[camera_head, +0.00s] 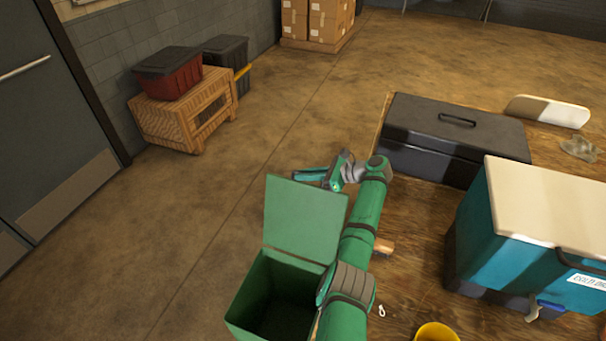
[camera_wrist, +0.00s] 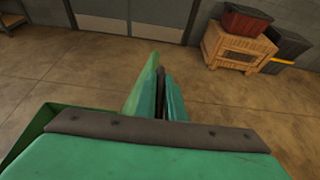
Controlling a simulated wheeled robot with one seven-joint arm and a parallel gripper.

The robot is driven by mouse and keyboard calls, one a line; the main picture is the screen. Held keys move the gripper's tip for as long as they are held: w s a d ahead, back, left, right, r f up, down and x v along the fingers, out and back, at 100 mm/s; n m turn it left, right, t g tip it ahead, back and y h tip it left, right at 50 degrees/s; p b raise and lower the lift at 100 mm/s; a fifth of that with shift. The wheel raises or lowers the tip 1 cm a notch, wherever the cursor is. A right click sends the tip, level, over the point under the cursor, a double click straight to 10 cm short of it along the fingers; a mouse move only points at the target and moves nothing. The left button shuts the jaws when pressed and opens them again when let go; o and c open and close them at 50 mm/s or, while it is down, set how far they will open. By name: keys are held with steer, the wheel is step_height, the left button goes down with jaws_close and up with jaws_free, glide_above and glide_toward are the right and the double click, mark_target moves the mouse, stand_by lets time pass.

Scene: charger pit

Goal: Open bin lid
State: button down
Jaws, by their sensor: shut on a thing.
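The green bin (camera_head: 252,300) stands on the floor left of the table. Its lid (camera_head: 303,222) is swung up, standing nearly upright at the back, and the dark inside shows. My gripper (camera_head: 308,174) is at the lid's top edge, partly hidden behind it.
The wooden table (camera_head: 415,215) at right holds a black toolbox (camera_head: 450,135), a teal cooler (camera_head: 540,215) with a white top and a yellow cup (camera_head: 436,333). A wooden crate (camera_head: 185,118) with a red tub (camera_head: 170,82) stands at the left wall. Floor left of the bin is clear.

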steer(key=c, duration=1.8)
jaws_free()
steer(key=shift+a, duration=0.3)
steer(key=shift+c, duration=0.2)
steer(key=shift+s+d, duration=0.1)
steer(key=shift+d, duration=0.2)
steer(key=shift+r, duration=0.1)
steer(key=v, duration=1.1)
steer(key=shift+a, duration=0.1)
